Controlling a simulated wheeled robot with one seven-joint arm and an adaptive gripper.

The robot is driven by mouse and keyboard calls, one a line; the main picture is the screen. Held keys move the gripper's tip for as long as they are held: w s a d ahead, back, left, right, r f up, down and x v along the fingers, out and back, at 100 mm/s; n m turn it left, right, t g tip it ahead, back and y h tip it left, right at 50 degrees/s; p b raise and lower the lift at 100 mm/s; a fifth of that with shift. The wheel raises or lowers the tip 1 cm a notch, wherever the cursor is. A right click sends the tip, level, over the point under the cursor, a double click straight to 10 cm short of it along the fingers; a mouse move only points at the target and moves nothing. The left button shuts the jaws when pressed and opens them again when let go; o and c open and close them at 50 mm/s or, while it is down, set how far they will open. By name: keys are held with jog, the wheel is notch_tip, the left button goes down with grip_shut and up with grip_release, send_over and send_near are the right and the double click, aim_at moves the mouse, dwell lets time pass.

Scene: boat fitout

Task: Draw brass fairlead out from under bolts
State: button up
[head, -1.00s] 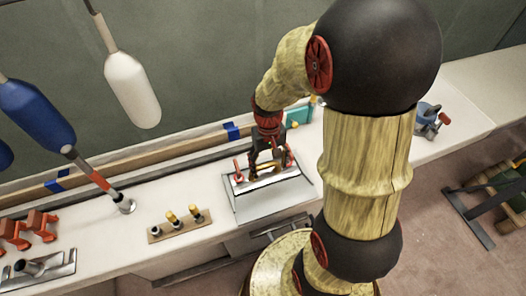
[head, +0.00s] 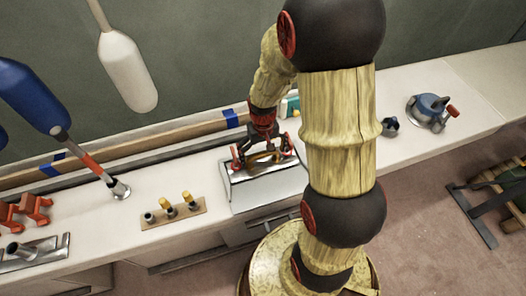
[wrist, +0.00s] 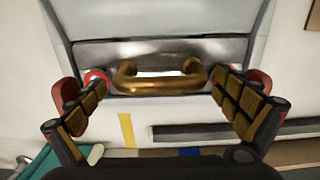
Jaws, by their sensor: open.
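The brass fairlead (wrist: 160,88), a curved, handle-like bar, lies against a shiny metal strip in the wrist view. In the head view it shows as a thin brass curve (head: 266,156) below my gripper. My gripper (wrist: 160,102) is open, with one padded finger on each side of the fairlead and visible gaps between. It also shows in the head view (head: 264,150), low over the metal plate (head: 268,190).
A wooden block with several upright pegs (head: 173,215) stands left of the plate. A blue-grey winch-like item (head: 430,110) is at the right. A wooden rail (head: 140,155) runs behind.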

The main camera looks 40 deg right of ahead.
jog(key=shift+c, duration=1.2)
jog(key=c, duration=1.1)
jog(key=shift+f, duration=0.1)
jog(key=shift+c, duration=0.4)
jog(key=shift+s+a, duration=0.1)
jog(key=shift+s, duration=0.05)
jog(key=shift+s+a+p, duration=0.3)
jog(key=shift+s+a, duration=0.15)
jog(key=shift+s, duration=1.1)
jog(key=shift+s+a+p, duration=0.25)
jog(key=shift+s+a, duration=0.15)
jog(key=shift+s, duration=1.15)
jog(key=shift+s+a+p, duration=0.3)
jog(key=shift+s+a, duration=0.15)
jog(key=shift+s, duration=1.1)
jog(key=o, duration=1.4)
jog(key=shift+w, duration=0.1)
